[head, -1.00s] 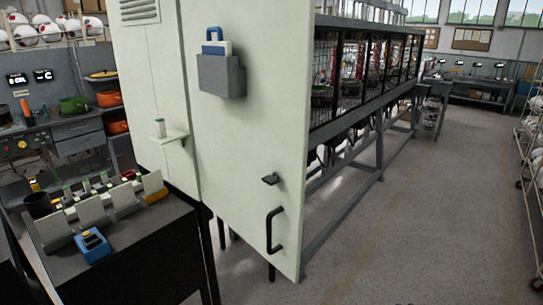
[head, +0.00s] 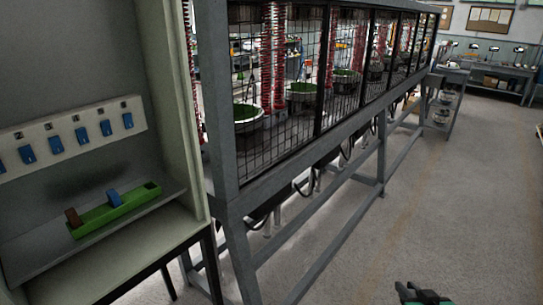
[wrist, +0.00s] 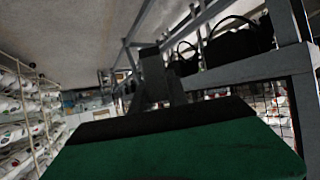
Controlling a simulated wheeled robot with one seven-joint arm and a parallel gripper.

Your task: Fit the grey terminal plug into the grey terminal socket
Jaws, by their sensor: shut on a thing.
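My gripper (head: 422,296) shows at the bottom right edge of the head view, with green and black parts, out over the floor and well apart from the cabinet. In the wrist view a broad green surface (wrist: 180,153) with a black edge fills the bottom. A dark grey upright piece (wrist: 155,78) stands beyond that edge and seems to be what my gripper is shut on. I cannot tell for sure that it is the grey terminal plug. I cannot make out the grey terminal socket in either view.
An open cabinet at left holds a pale strip (head: 75,138) with several blue switches. Below, a green tray (head: 120,209) on a shelf holds a blue and a brown piece. A long grey-framed mesh machine (head: 290,165) runs into the distance. The floor (head: 430,200) at right is clear.

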